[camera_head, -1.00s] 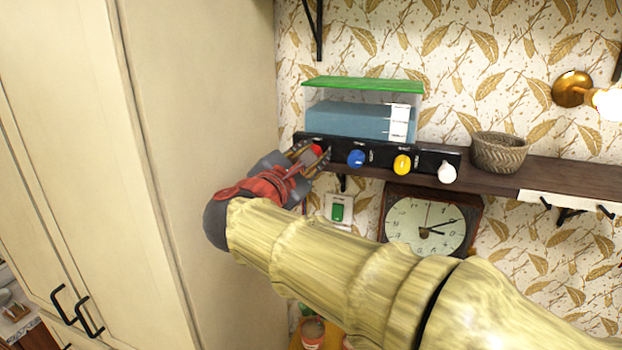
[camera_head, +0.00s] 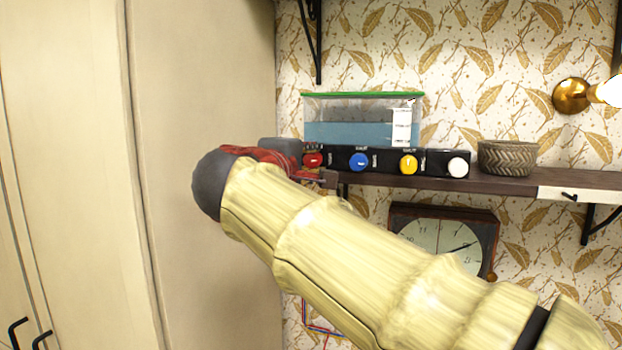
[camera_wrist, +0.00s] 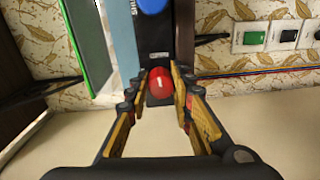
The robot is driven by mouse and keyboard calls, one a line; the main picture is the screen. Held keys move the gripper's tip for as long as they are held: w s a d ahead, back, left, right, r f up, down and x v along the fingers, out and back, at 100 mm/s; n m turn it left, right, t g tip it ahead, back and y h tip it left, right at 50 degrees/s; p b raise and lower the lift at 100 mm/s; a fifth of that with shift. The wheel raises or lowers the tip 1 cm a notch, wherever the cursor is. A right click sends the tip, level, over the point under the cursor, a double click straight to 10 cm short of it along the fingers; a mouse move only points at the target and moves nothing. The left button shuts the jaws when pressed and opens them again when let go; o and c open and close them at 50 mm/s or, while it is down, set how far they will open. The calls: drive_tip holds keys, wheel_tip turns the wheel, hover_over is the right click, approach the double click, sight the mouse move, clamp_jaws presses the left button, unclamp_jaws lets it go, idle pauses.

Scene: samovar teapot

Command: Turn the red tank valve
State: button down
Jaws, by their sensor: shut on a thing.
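The red tank valve (camera_head: 313,159) is the leftmost of the knobs on the black panel under the water tank (camera_head: 350,132). In the wrist view the red knob (camera_wrist: 160,86) shows between my two finger pads, with a short white mark on its face. My gripper (camera_wrist: 161,78) is shut on the knob, one finger on each side. In the head view my gripper (camera_head: 312,172) reaches the knob from the left, its fingers partly hidden by my arm. The tank holds blue water under a green lid.
A blue knob (camera_head: 359,161), a yellow knob (camera_head: 408,164) and a white knob (camera_head: 457,167) sit to the right on the panel. A basket (camera_head: 507,157) stands on the shelf. A clock (camera_head: 440,236) hangs below. A tall cabinet (camera_head: 200,90) is close on the left.

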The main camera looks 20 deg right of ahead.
drive_tip(key=shift+f+m+b, duration=0.15)
drive_tip(key=shift+m+b, duration=0.55)
drive_tip(key=c, duration=1.5)
unclamp_jaws()
drive_tip(key=shift+c, duration=0.2)
drive_tip(key=v, duration=1.2)
drive_tip(key=shift+w, duration=0.1)
